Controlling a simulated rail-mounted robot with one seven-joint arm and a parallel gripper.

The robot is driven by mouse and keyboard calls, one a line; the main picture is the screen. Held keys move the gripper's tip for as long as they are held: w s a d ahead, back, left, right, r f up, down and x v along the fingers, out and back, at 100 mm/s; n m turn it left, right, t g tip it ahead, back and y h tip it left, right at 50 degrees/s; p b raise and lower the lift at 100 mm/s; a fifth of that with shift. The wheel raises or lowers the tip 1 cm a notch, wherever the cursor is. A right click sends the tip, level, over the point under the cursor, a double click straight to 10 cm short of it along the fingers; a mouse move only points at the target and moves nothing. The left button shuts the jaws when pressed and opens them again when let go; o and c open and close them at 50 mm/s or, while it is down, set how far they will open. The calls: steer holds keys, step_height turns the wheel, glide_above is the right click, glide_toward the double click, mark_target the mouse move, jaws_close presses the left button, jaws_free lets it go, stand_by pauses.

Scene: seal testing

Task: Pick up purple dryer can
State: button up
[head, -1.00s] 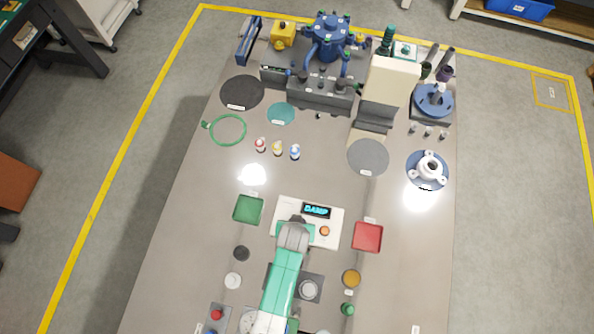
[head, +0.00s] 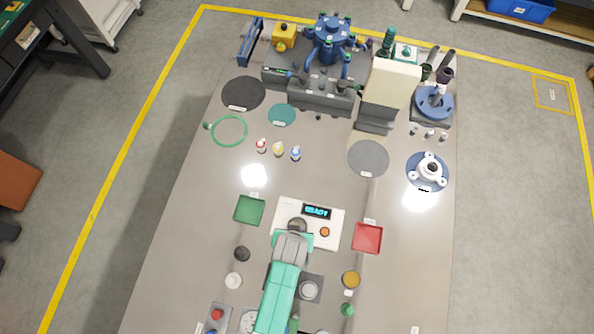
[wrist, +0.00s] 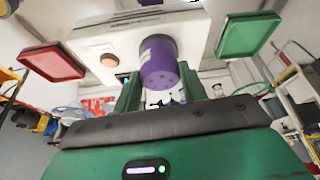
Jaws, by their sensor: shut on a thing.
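The purple can (wrist: 158,64), with a pale label and small holes in its near end, sits between the two green fingers of my gripper (wrist: 160,82) in the wrist view. My gripper is shut on it. The can is close to the white device (wrist: 205,30); I cannot tell whether they touch. In the head view my gripper (head: 292,240) is over the front of the white device (head: 285,212), whose display reads READY. The can is not clearly made out there, as my arm covers much of that spot.
A green tray (head: 249,210) lies left of the device and a red tray (head: 367,238) right of it. Small bottles (head: 278,149) stand further back. A dark pad with a metal cup (head: 309,290) is beside my arm. The table between device and bottles is clear.

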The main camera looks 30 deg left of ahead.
steer(key=s+d+r, duration=0.1)
steer(key=s+d, duration=0.2)
steer(key=s, duration=0.9)
steer(key=shift+s+d+r, duration=0.15)
steer(key=shift+s+d, duration=0.1)
steer(key=shift+s, duration=0.05)
steer(key=shift+r, duration=0.1)
steer(key=shift+r+p, duration=1.9)
steer(key=shift+p, duration=0.3)
